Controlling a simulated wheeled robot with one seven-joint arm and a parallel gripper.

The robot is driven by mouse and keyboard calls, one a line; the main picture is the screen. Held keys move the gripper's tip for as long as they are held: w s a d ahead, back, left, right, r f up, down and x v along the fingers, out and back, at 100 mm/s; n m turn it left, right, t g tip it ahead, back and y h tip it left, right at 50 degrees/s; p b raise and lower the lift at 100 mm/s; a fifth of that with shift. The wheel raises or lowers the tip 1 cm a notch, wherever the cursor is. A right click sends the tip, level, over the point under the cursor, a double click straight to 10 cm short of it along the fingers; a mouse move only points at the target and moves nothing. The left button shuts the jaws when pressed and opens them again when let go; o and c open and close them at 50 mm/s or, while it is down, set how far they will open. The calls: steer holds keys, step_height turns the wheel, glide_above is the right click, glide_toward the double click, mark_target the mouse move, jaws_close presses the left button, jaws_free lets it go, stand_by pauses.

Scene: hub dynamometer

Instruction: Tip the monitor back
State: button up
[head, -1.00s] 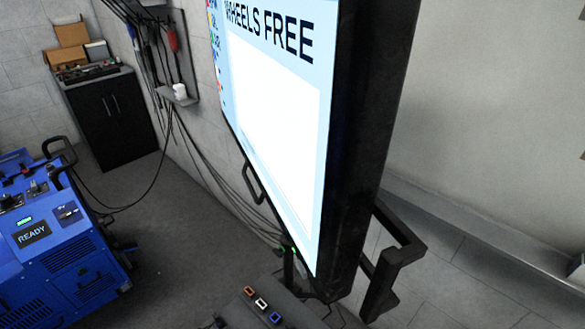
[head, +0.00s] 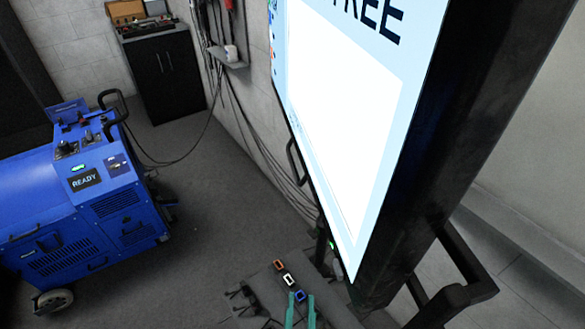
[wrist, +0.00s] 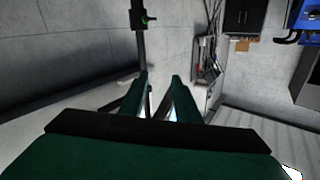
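The monitor (head: 345,120) is large in the head view, with a bright light-blue and white screen and a thick black casing. It leans across the picture, and its top is cut off. A black handle (head: 297,162) shows at its left edge and a black bar (head: 465,270) at its right. My gripper (head: 301,297) is at the bottom of the head view, its green fingers below the screen's lower corner and apart from it in the picture. In the wrist view my gripper (wrist: 159,80) has a gap between its fingers, with nothing clearly held.
A grey surface (head: 262,280) with small orange, white and blue pieces lies beside my fingers. A blue machine (head: 90,200) reading READY stands at left, and a black cabinet (head: 165,75) at the back. Cables (head: 255,130) hang along the wall. Open floor (head: 215,190) lies between.

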steer(key=w+r+t+y, duration=0.2)
steer(key=w+r, duration=0.6)
steer(key=w, duration=0.4)
steer(key=n+t+y, duration=0.2)
steer(key=y, duration=0.1)
glide_toward(293, 164)
steer(key=x, duration=0.9)
steer(key=shift+w+a+f, duration=0.1)
steer(key=shift+w+f, duration=0.15)
steer(key=shift+w, duration=0.15)
steer(key=shift+w+r, duration=0.1)
jaws_close()
